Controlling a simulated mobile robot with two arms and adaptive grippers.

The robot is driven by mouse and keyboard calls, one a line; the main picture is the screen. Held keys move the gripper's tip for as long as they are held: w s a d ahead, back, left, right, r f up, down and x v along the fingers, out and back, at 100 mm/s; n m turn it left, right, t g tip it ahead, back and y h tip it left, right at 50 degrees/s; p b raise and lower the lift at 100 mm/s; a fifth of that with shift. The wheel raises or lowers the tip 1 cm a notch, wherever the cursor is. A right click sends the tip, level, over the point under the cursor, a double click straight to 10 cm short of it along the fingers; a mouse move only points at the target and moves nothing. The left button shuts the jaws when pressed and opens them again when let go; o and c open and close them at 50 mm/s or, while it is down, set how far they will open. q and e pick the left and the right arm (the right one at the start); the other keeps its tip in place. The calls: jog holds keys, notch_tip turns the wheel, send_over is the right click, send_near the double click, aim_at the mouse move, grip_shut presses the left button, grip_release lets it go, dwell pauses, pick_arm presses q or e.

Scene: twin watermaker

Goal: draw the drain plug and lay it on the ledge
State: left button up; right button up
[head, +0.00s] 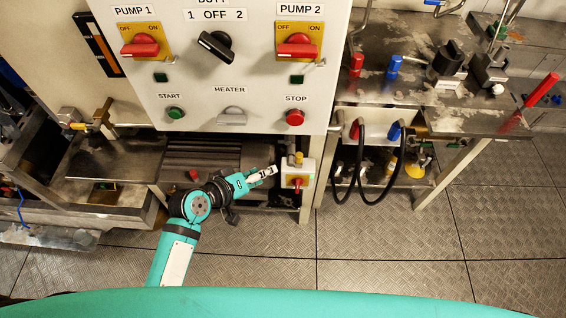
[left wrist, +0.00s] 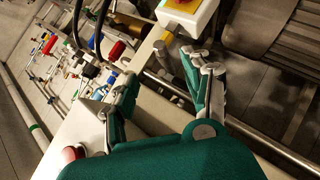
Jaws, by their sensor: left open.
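My left gripper (head: 266,172) reaches in below the white control panel, beside a small white switch box with a red knob on a yellow plate (head: 297,181). In the left wrist view the gripper's (left wrist: 170,78) two fingers are spread, with nothing held between them. The box (left wrist: 184,14) shows at the top there, with a brass-coloured fitting (left wrist: 161,42) at its edge, apart from the fingers. I cannot tell for sure which part is the drain plug or which surface is the ledge. My right gripper is not in view.
The control panel (head: 232,80) with knobs and buttons hangs above the left arm. A ribbed motor (head: 200,155) lies behind it. To the right stands a worn metal bench (head: 410,95) with red and blue fittings and hanging black hoses (head: 362,170). The tread-plate floor (head: 400,245) is clear.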

aim_at(288, 163)
pick_arm(q)
jog(key=x, duration=1.1)
jog(key=shift+w+b, duration=0.1)
jog(key=shift+b, duration=0.3)
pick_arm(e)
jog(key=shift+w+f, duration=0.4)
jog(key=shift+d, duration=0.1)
pick_arm(q)
grip_shut()
jog(key=c, duration=0.7)
grip_release()
grip_shut()
